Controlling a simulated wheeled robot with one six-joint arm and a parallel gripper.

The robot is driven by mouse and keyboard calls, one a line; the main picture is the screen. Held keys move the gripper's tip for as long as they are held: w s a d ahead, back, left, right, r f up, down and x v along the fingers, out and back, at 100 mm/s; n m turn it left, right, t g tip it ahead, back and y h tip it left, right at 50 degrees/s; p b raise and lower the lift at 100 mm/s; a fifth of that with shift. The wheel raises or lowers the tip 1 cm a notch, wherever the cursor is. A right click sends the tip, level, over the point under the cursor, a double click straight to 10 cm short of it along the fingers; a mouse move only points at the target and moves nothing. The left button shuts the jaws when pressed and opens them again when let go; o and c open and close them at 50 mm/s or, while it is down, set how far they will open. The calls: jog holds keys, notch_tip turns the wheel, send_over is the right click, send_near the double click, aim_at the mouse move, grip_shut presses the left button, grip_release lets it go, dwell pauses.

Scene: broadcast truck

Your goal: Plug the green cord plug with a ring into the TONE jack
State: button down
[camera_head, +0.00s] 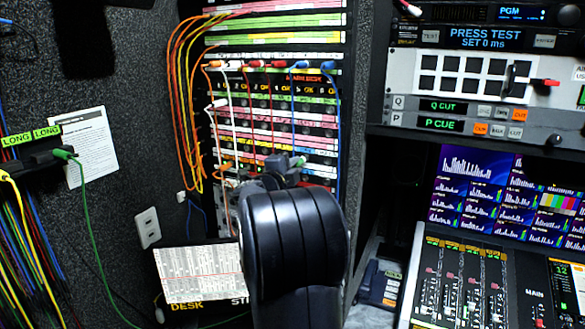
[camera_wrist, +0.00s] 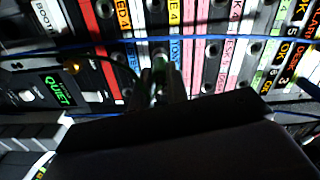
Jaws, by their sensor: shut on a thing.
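My gripper (camera_head: 283,172) is in front of the lower part of the patch panel, partly hidden behind my own arm. It is shut on a green plug (camera_head: 298,162), of which only a small part shows. In the wrist view the green plug (camera_wrist: 160,70) stands between the dark fingers (camera_wrist: 160,88), its front end toward a row of jacks. I cannot tell whether its tip touches the panel, and I cannot make out a ring on it. A second green plug (camera_head: 63,153) with a green cord sits on the rack at left.
The patch panel (camera_head: 275,115) has orange, white, red and blue cords hanging across it. A blue cord (camera_wrist: 215,40) crosses the wrist view close to the jacks. A mixing desk (camera_head: 460,285) stands at right.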

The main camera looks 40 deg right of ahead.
jog(key=shift+w+d, duration=0.2)
jog(key=shift+d, duration=0.2)
jog(key=c, duration=1.3)
grip_release()
jog(key=b+v, duration=0.3)
jog(key=v, duration=0.7)
jog(key=shift+s+a, duration=0.15)
jog(key=shift+a, duration=0.2)
jog(key=shift+d, duration=0.15)
